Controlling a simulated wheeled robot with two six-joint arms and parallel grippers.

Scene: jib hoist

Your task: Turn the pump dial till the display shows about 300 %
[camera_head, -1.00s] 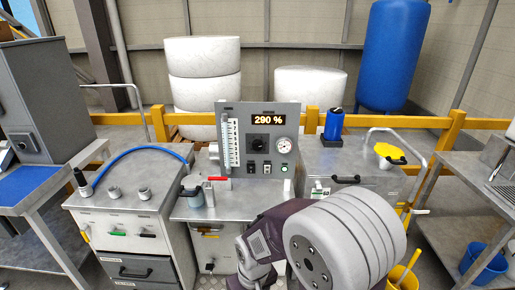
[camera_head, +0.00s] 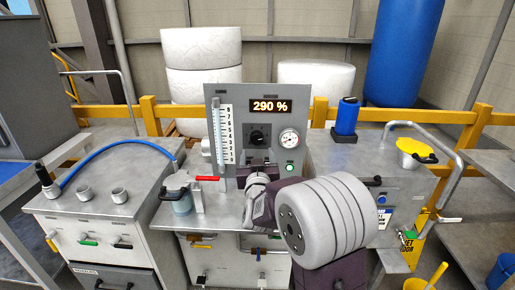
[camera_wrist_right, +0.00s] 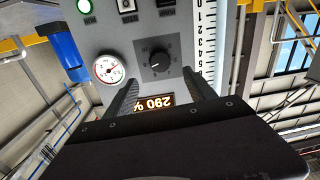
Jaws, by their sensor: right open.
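The pump dial (camera_head: 258,137) is a black knob on the upright grey panel (camera_head: 222,97). The display (camera_head: 270,106) above it reads 290 %. My right gripper (camera_head: 258,163) is in front of the panel, just below the dial in the head view. In the right wrist view, which is upside down, its two fingers are apart with nothing between them, and the right gripper (camera_wrist_right: 160,75) points toward the dial (camera_wrist_right: 155,59). The fingers look short of the dial and not touching it. The display also shows there, inverted (camera_wrist_right: 153,103). My left gripper is not in view.
A round gauge (camera_head: 290,138) and a lit green button (camera_head: 290,168) sit right of the dial. A scaled column (camera_head: 227,135) stands at its left. A red-handled valve (camera_head: 207,179) is on the bench at left. A blue bottle (camera_head: 347,116) stands at right.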

